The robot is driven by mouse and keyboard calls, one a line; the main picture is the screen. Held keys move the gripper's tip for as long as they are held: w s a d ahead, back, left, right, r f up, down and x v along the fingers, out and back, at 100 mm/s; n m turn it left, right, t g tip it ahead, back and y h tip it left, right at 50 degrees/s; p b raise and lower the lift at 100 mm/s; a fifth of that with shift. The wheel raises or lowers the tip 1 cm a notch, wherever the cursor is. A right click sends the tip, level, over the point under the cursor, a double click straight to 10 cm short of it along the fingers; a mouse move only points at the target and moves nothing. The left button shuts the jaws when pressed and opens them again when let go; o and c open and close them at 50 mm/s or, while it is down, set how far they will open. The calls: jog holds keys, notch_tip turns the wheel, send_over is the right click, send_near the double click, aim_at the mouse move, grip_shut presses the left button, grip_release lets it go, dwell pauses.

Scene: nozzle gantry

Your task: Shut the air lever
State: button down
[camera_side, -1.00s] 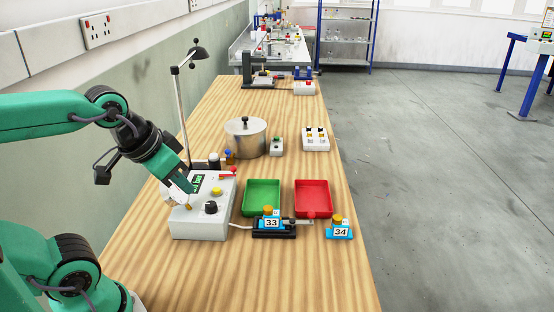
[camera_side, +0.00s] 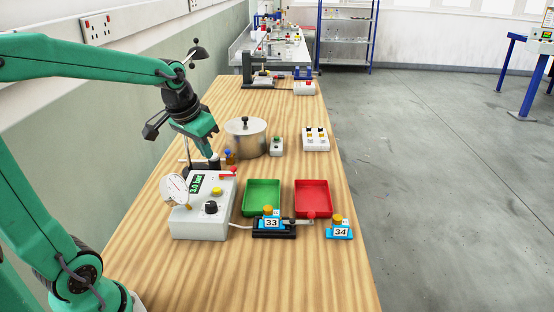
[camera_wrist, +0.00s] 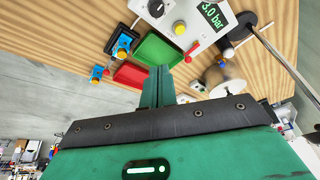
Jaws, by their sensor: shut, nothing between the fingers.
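The red air lever (camera_side: 229,174) sits at the back right of the top of the white control box (camera_side: 200,222). It also shows in the wrist view (camera_wrist: 192,48), beside the display reading 3.0 bar (camera_wrist: 212,14). My gripper (camera_side: 212,155) is shut and empty. It is above and behind the box, a little left of and beyond the lever, with no visible contact with it. In the wrist view the closed fingers (camera_wrist: 159,82) point toward the area by the green tray, apart from the lever.
A round gauge (camera_side: 174,188) stands at the box's left. The box carries a yellow button (camera_side: 216,192) and a black knob (camera_side: 210,207). A metal pot (camera_side: 245,140) stands behind. Green (camera_side: 263,190) and red (camera_side: 312,192) trays lie right.

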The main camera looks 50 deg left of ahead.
jog(key=w+a+f+n+g, duration=0.1)
jog(key=w+a+f, duration=0.2)
jog(key=a, duration=0.4)
jog(key=shift+w+a+f, duration=0.15)
jog(key=shift+w+f, duration=0.1)
jog(key=shift+w, duration=0.3)
jog(key=shift+f, duration=0.15)
jog(key=x, duration=0.9)
jog(key=shift+w+f, duration=0.3)
jog(key=shift+f, duration=0.1)
jog(key=w, duration=0.2)
jog(key=shift+w+a+f, duration=0.15)
jog(key=shift+w+f, duration=0.05)
jog(key=shift+w, duration=0.1)
jog(key=shift+w+a+f, duration=0.1)
jog(key=shift+w+a, duration=0.05)
jog(key=shift+w, duration=0.45)
